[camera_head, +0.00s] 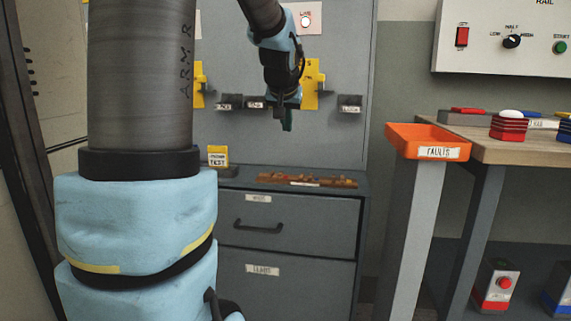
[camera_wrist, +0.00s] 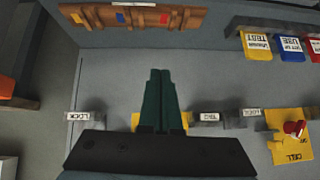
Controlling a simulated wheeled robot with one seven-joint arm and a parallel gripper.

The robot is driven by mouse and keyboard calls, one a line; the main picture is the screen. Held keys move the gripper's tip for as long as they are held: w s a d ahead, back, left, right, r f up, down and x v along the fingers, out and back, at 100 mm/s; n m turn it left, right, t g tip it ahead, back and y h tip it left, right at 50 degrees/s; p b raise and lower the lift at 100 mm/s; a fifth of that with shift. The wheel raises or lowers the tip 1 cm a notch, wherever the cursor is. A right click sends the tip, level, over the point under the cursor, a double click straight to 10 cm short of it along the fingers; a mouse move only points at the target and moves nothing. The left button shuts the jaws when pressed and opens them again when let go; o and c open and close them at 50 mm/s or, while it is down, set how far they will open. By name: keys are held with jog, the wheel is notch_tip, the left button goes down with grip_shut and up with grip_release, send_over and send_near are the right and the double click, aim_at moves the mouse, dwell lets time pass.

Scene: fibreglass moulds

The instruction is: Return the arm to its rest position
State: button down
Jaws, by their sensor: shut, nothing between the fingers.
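My gripper (camera_head: 287,120) hangs pointing down in the head view, in front of the grey back panel and above the grey cabinet. In the wrist view its two dark green fingers (camera_wrist: 159,85) are pressed together with nothing between them. My arm reaches up from the blue-covered joint at the left of the head view and comes back down from the top edge. The middle part of the arm is out of the picture.
The grey drawer cabinet (camera_head: 290,220) stands below my gripper, with a brown rack (camera_head: 306,180) on top. Hooks and yellow tags line the panel (camera_head: 340,60). An orange tray (camera_head: 428,142) and a workbench (camera_head: 500,148) stand at right. The floor between them shows little.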

jog(key=s+a+f+n+g, duration=0.1)
jog(key=s+a+f+g, duration=0.3)
jog(key=s+f, duration=0.75)
jog(key=s+a+f+g, duration=0.3)
jog(key=s+f, duration=0.8)
jog(key=s, duration=0.2)
notch_tip(320, 180, up, 26)
jog(key=p, duration=2.5)
jog(key=shift+y+p, duration=0.3)
jog(key=shift+p, duration=0.05)
